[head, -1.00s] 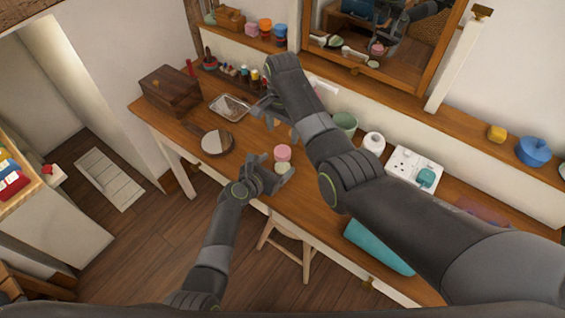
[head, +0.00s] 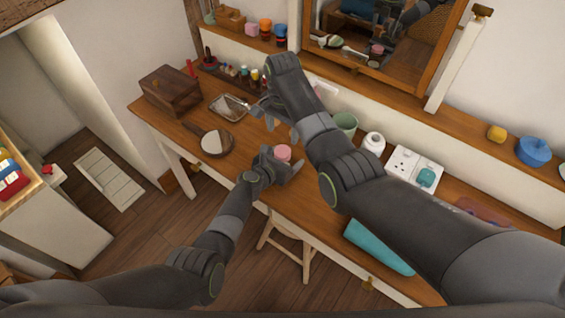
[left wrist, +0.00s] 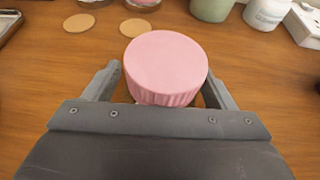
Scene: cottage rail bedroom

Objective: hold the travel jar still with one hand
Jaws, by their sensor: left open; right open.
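The travel jar has a pink ribbed lid and stands upright on the wooden dressing table; its lid shows in the head view (head: 283,152) and fills the middle of the left wrist view (left wrist: 166,66). My left gripper (head: 280,165) is open, with one finger on each side of the jar. In the left wrist view my left gripper (left wrist: 165,90) shows a gap by the right finger; contact on the left is unclear. The jar's lower body is hidden beneath the lid and behind the gripper. My right gripper (head: 268,112) is open and empty above the table, farther back.
A round hand mirror (head: 216,144), a metal tray (head: 229,107) and a wooden box (head: 171,91) lie to the left. A green cup (head: 346,122), white jar (head: 374,143) and socket panel (head: 404,165) stand right. Flat tan discs (left wrist: 79,22) lie behind the jar.

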